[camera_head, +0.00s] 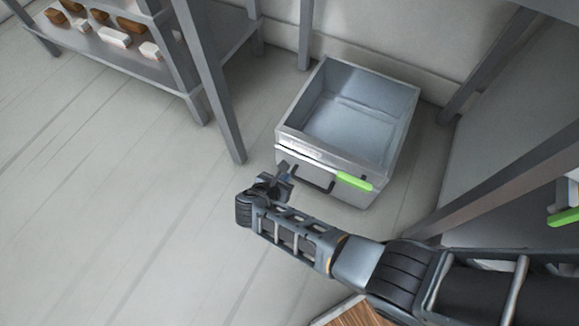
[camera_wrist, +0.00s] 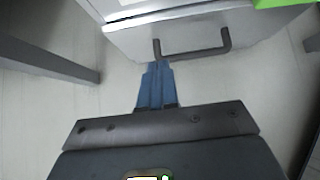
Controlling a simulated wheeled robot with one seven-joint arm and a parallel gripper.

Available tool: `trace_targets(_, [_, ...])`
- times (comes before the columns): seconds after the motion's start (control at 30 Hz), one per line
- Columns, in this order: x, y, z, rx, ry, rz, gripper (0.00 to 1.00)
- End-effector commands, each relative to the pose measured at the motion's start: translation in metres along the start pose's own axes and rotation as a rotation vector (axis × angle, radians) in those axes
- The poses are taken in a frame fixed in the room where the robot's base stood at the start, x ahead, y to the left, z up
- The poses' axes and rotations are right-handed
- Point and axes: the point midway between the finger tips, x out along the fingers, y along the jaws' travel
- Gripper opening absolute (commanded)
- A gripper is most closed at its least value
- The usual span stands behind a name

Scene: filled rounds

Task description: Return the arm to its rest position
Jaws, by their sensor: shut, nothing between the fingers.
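My arm reaches from the lower right toward the middle in the head view. My gripper (camera_head: 286,180) is at its end, just in front of an open grey metal bin (camera_head: 402,130) with a dark handle (camera_head: 312,182) on its front. In the wrist view my gripper (camera_wrist: 158,68) is shut with nothing between its fingers. Its tips are close to the left end of the handle (camera_wrist: 195,53); I cannot tell whether they touch it. The bin is empty as far as I can see inside.
A bright green strip (camera_head: 354,181) is on the bin's front. A grey shelf (camera_head: 135,65) at the upper left carries several brown and white items. Grey posts stand left and right of the bin. The floor (camera_head: 110,210) at left is clear. A wooden surface (camera_head: 352,314) shows at the bottom.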

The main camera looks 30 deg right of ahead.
Motion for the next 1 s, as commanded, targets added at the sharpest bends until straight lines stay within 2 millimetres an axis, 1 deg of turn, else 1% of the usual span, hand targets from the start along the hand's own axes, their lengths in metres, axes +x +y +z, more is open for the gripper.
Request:
trace_targets(0.03, [-0.011, 0.0, 0.002, -0.002, 0.001, 0.002, 0.0])
trace_targets(0.2, [-0.028, 0.0, 0.0, -0.001, 0.001, 0.001, 0.0])
trace_targets(0.33, [-0.032, 0.0, -0.001, -0.001, 0.001, 0.0, 0.0])
trace_targets(0.53, [-0.032, -0.001, -0.001, -0.001, 0.001, -0.001, 0.0])
trace_targets(0.63, [-0.03, -0.006, -0.006, 0.015, 0.016, 0.005, 0.0])
trace_targets(0.77, [-0.028, -0.029, -0.025, 0.105, 0.083, 0.034, 0.0])
trace_targets(0.87, [-0.03, -0.055, -0.045, 0.23, 0.169, 0.071, 0.0])
trace_targets(0.9, [-0.033, -0.067, -0.052, 0.287, 0.205, 0.085, 0.0])
trace_targets(1.0, [-0.042, -0.093, -0.066, 0.438, 0.294, 0.119, 0.0])
